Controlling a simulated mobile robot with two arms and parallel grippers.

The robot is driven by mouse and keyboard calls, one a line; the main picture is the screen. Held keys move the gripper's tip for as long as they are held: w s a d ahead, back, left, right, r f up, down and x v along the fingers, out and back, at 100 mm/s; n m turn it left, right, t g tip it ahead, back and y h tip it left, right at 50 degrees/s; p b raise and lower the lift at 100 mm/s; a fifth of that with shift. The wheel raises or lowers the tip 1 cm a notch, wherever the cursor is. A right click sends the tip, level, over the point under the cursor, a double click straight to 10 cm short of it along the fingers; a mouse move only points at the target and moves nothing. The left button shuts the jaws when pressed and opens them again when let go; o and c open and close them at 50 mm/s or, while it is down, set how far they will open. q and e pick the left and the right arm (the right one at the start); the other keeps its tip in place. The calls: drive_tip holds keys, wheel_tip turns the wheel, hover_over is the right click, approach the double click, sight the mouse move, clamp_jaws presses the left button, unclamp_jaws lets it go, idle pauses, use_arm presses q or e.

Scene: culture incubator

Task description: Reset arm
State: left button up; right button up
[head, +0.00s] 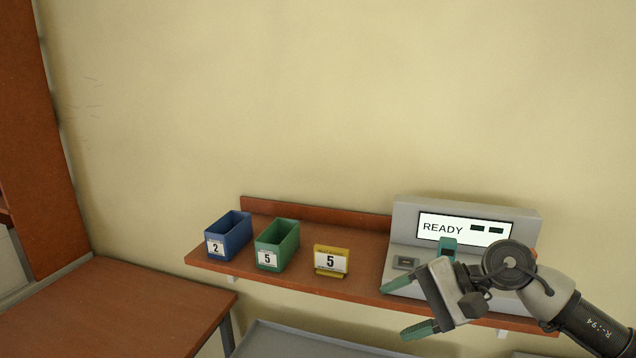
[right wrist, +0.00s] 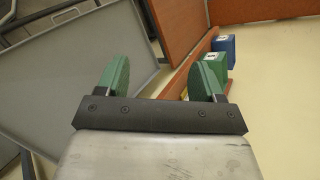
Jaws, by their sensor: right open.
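My right gripper (head: 408,306) comes in from the right in the head view, in front of the shelf's right part and the grey device. Its two green-padded fingers are spread apart with nothing between them. The fingers (right wrist: 160,82) also show apart and empty in the right wrist view. The grey device (head: 465,215) stands on the shelf, and its screen (head: 463,228) reads READY. My arm hides part of the device's front. My left gripper is not in view.
A wooden shelf (head: 340,288) on the wall holds a blue bin (head: 229,236) marked 2, a green bin (head: 277,244) marked 5 and a yellow holder (head: 331,261) marked 5. A wooden table (head: 120,310) is at lower left. A grey tray (right wrist: 70,75) lies below.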

drive_tip(key=s+a+r+m+t+y, duration=0.25)
drive_tip(key=a+m+t+y, duration=0.5)
drive_tip(key=m, duration=0.85)
drive_tip(key=d+f+m+t+h, duration=0.55)
drive_tip(key=m+h, duration=0.25)
drive_tip(key=m, duration=0.8)
drive_tip(key=d+f+m+t+h, duration=0.4)
drive_tip(key=f+m+h, duration=0.3)
drive_tip(key=m, duration=0.8)
drive_tip(key=s+d+f+m+g+h, duration=0.25)
drive_tip(key=s+f+m+g, duration=0.5)
drive_tip(key=s, duration=0.45)
drive_tip(key=s+d+f+m+g+h, duration=0.25)
drive_tip(key=s+f+m+g, duration=0.55)
drive_tip(key=s, duration=0.5)
drive_tip(key=s+a+f+b+x, duration=0.1)
drive_tip(key=s+b+x, duration=0.15)
drive_tip(key=x, duration=1.25)
drive_tip(key=s+a+b+x, duration=0.1)
drive_tip(key=s+b+x, duration=0.15)
drive_tip(key=x, duration=1.15)
drive_tip(key=s+d+f+b, duration=0.1)
drive_tip(key=s+f+b, duration=0.1)
drive_tip(key=s+f, duration=0.6)
drive_tip(key=s+d+f+g+b, duration=0.1)
drive_tip(key=s+d+f+b, duration=0.1)
drive_tip(key=s+f, duration=0.7)
wheel_tip(320, 180, down, 7)
drive_tip(key=shift+d+r+y+b, duration=0.15)
drive_tip(key=shift+y+b, duration=0.2)
